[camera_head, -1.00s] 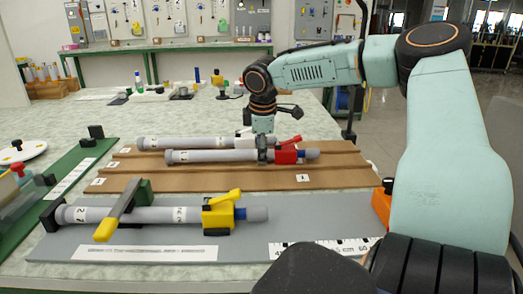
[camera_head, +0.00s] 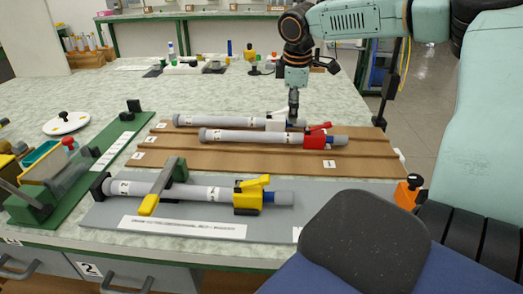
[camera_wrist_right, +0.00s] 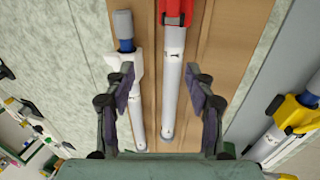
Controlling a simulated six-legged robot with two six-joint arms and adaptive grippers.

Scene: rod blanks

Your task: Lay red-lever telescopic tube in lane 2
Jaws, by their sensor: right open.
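The red-lever telescopic tube (camera_head: 245,137), grey with a red clamp (camera_head: 319,141) and a blue section, lies flat in the middle lane of the brown board (camera_head: 230,164). In the right wrist view the red-lever tube (camera_wrist_right: 171,90) runs between the spread jaws. My right gripper (camera_head: 293,108) is open and empty, raised above the tubes; it also shows in the right wrist view (camera_wrist_right: 161,95). A white-lever tube (camera_head: 220,121) lies in the back lane. The front lane, with a label 1 (camera_head: 329,163), is empty. My left gripper is not in view.
A yellow-lever tube (camera_head: 215,194) lies on a grey board (camera_head: 105,222) in front, under a yellow-handled clamp (camera_head: 150,204). A green fixture (camera_head: 62,195) stands at left. Small parts stand at the back. The table behind the brown board has free room.

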